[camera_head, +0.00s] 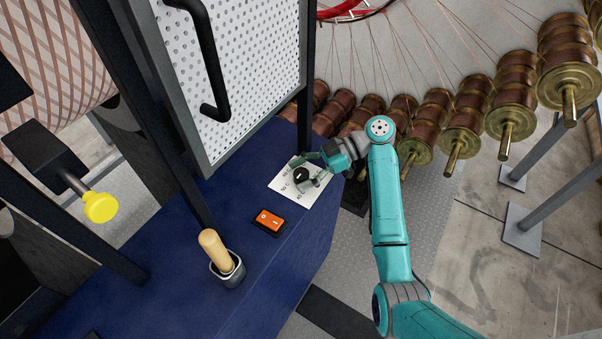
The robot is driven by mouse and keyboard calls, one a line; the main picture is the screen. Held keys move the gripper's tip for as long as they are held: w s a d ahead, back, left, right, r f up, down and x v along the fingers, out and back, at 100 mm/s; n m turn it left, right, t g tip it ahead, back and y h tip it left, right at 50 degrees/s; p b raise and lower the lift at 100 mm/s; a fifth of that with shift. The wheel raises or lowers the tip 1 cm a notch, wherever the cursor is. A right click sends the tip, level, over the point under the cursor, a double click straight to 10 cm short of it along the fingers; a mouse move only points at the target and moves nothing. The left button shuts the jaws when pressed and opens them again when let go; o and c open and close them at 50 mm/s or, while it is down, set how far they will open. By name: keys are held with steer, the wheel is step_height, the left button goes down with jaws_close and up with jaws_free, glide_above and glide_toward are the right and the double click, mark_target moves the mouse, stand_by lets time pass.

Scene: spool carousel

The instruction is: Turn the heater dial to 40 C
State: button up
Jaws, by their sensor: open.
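The heater dial (304,175) is a round black knob on a white label plate (282,184) with printed temperature marks. The plate lies on the blue cabinet top (200,262). Some marks show at the plate's left and lower side, but they are too small to read surely. My gripper (313,170) is at the dial, with its open fingers on either side of the knob. I cannot tell whether the fingers touch it. My wrist and fingers hide the right part of the plate. The dial's pointer direction is not clear.
An orange rocker switch (268,221) and a wooden-handled lever (216,250) stand nearer on the cabinet. A perforated guard door (232,70) with a black handle (205,60) rises behind left. Copper spools (464,125) ring the right. A yellow knob (100,207) is at left.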

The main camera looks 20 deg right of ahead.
mark_target(301, 173)
step_height(301, 173, up, 10)
steer(key=shift+f, duration=0.15)
steer(key=shift+f, duration=0.1)
stand_by(0.4)
